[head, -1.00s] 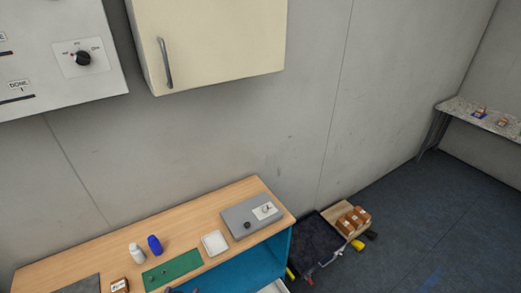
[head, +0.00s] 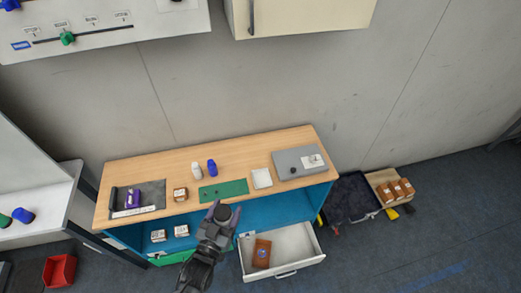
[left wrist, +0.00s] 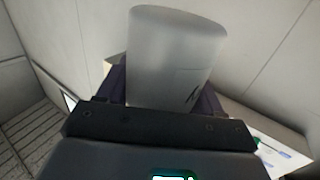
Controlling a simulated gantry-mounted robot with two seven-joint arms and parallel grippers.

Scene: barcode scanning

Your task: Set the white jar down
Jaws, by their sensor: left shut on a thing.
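The white jar (left wrist: 172,60) is a pale, matt cylinder with a small dark mark low on its side. In the left wrist view it stands between the dark fingers of my left gripper, which is shut on it. In the head view my left gripper (head: 222,214) is in front of the wooden bench (head: 135,172), near its front edge. A dark round shape shows between the fingers there; I cannot tell if it is the jar's lid.
On the bench are a white bottle (head: 196,170), a blue bottle (head: 211,168), a green mat (head: 235,188), a white square tray (head: 262,178), a small box (head: 180,194) and a grey device (head: 290,166). An open drawer (head: 305,262) juts out below, holding a brown item (head: 262,253).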

